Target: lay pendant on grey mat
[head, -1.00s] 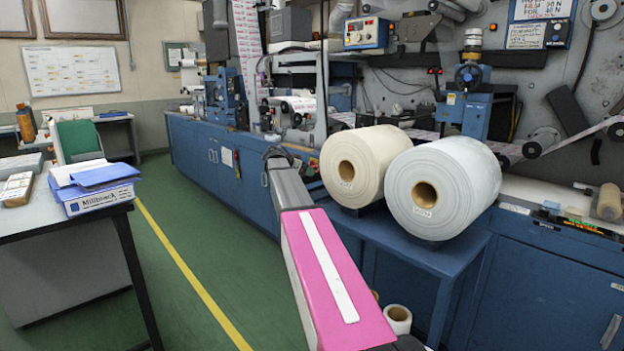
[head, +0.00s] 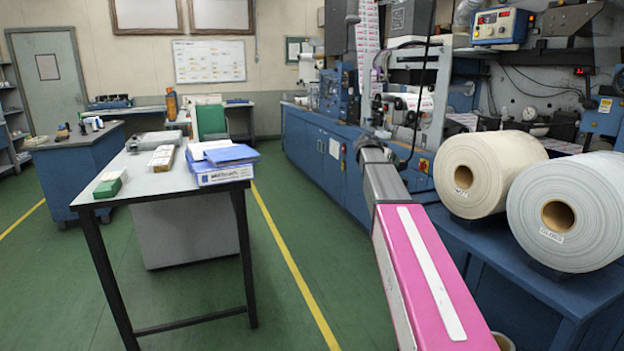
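I cannot make out a pendant or surely identify a grey mat in the head view. A flat grey item (head: 151,141) lies on the far part of the grey-topped table (head: 140,192), and I cannot tell what it is. My pink and grey arm reaches forward from the lower right towards the blue machine. Its far end shows no fingers, so my gripper and anything in it are hidden.
A blue cabinet (head: 75,170) stands farther left. Two large rolls, cream (head: 480,175) and white (head: 575,212), are at right. Green floor (head: 285,215) lies open between table and machine.

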